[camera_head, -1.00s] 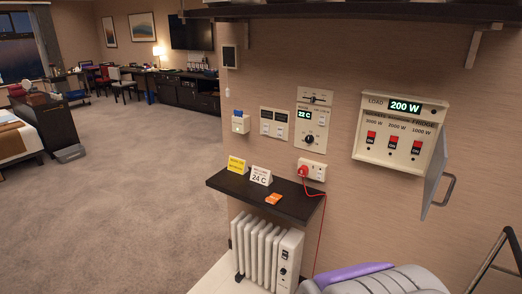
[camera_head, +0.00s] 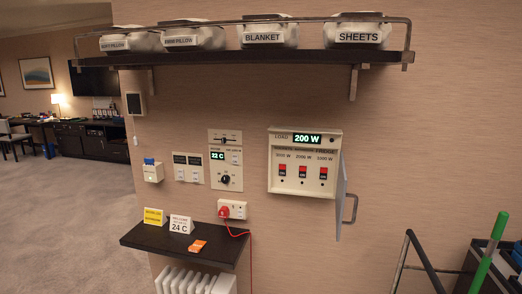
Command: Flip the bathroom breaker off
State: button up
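The breaker box (camera_head: 275,160) is on the wall right of centre, with its door (camera_head: 341,195) swung open to the right. The right one is labelled FRIDGE; the other two name labels are too small to read surely. My gripper is not in view.
A dark shelf (camera_head: 230,59) with labelled bedding bundles hangs above. A small ledge (camera_head: 160,238) with cards sits lower left, over a white radiator (camera_head: 190,281). A red plug (camera_head: 225,211) is in a socket.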

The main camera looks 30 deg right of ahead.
aim_at(302, 169)
jog(key=z, duration=1.25)
